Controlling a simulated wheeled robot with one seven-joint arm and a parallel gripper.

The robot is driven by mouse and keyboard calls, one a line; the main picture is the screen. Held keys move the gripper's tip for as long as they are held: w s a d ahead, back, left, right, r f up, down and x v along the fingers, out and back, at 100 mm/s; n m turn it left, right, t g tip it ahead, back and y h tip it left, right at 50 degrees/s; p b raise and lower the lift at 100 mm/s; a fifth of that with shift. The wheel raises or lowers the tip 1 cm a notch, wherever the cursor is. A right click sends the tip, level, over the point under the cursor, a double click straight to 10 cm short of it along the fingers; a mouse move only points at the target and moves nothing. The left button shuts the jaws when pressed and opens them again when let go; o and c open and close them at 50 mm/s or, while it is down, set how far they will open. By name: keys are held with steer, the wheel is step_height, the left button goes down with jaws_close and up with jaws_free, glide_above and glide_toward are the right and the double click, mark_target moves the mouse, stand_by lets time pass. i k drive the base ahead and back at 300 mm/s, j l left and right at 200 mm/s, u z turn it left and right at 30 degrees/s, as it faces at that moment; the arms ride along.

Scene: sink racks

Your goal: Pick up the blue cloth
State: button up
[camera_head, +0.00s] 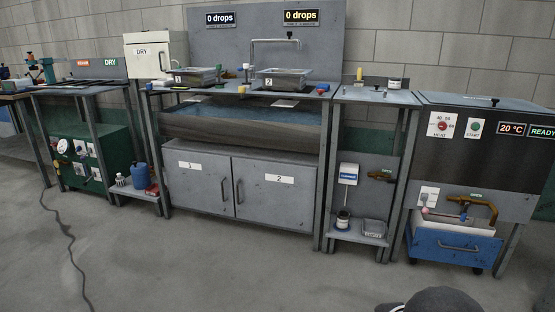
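I cannot make out a blue cloth for certain. My gripper is not in view. A dark rounded shape at the bottom right edge may be part of me; I cannot tell.
The sink cabinet (246,190) has trays marked 1 and 2 on top. A heater unit (480,150) with a blue drawer (455,246) stands right, a green machine (82,160) left. A black cable (66,235) crosses the floor at left. The middle floor is clear.

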mark_target(327, 87)
steer(key=i+j+u, duration=0.1)
steer(key=i+u, duration=0.15)
steer(key=i, duration=0.8)
